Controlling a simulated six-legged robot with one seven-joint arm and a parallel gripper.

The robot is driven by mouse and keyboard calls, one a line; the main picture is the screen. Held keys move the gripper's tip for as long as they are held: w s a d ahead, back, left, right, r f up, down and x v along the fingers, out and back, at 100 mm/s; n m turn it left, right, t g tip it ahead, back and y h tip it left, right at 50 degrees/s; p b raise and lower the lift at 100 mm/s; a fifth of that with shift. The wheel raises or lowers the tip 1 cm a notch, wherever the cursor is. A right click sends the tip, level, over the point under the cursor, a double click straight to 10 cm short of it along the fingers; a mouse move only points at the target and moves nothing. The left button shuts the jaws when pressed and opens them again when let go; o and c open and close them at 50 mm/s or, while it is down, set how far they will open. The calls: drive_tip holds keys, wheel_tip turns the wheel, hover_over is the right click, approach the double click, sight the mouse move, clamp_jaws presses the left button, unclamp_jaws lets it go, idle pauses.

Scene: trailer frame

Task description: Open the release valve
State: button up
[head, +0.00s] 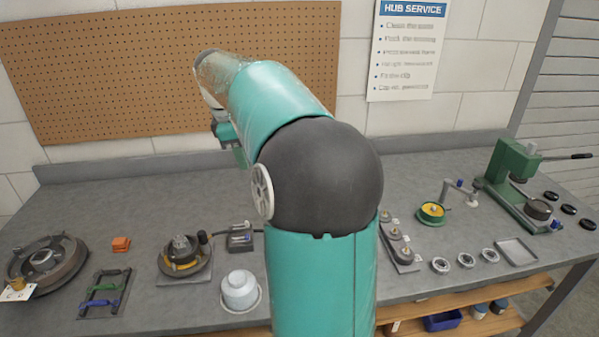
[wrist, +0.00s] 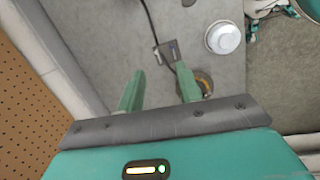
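No part is clearly marked as the release valve, and I cannot tell which one it is. A round black-and-yellow device with a black-knobbed lever (head: 182,257) stands on a plate on the bench. It shows in the wrist view (wrist: 205,82), partly hidden behind my right finger. A small dark box with light-coloured levers and a cable (head: 240,238) sits beside it; in the wrist view the box (wrist: 166,52) lies beyond the fingertips. My gripper (wrist: 158,80) is open and empty, raised above the bench with its fingers apart. In the head view my arm mostly hides it.
A white lidded pot (head: 240,290) stands near the front edge. A green press (head: 522,185), a yellow-topped green part (head: 432,212) and rings are at right. A pegboard (head: 100,80) backs the bench (head: 130,200).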

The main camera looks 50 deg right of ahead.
drive_tip(key=s+d+f+y, duration=0.1)
drive_tip(key=s+d, duration=0.4)
drive_tip(key=d, duration=0.3)
drive_tip(key=s+d+f+n+y, duration=0.1)
drive_tip(key=s+d+f, duration=0.1)
drive_tip(key=s+d, duration=0.5)
drive_tip(key=s+d+f, duration=0.1)
drive_tip(key=s+d, duration=0.2)
drive_tip(key=d, duration=0.7)
drive_tip(key=f, duration=1.3)
drive_tip(key=shift+w+d+f, duration=0.1)
drive_tip(key=shift+w+f, duration=0.05)
drive_tip(key=shift+w, duration=0.25)
drive_tip(key=shift+c, duration=0.2)
clamp_jaws()
